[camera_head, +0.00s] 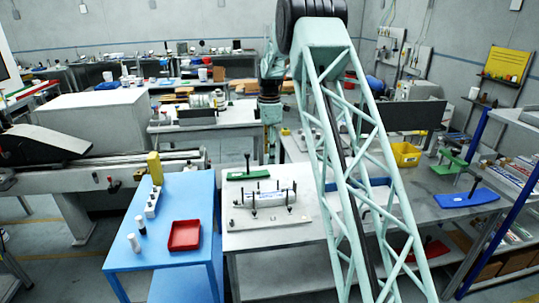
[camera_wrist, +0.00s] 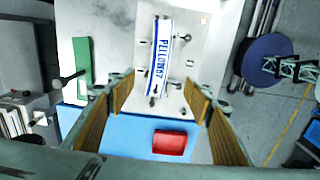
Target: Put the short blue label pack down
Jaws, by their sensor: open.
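A white label pack with blue lettering and blue edges (camera_wrist: 161,55) lies on a pale plate (camera_wrist: 190,108) among black-knobbed posts in the wrist view. In the head view the pack (camera_head: 268,194) rests on the plate (camera_head: 240,222) with upright black posts around it. My gripper (camera_wrist: 160,82) is open in the wrist view, its two brown-padded fingers wide apart. The pack's near end appears between the fingertips, with no finger touching it. In the head view my gripper is hard to make out among the arm parts behind the lattice link.
A blue table (camera_head: 168,205) holds a red tray (camera_head: 185,235), small bottles and a white block. A green-based stand (camera_head: 249,173) is behind the plate. A yellow bin (camera_head: 405,154) and a blue pad (camera_head: 467,198) are on the right bench. My arm hides part of it.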

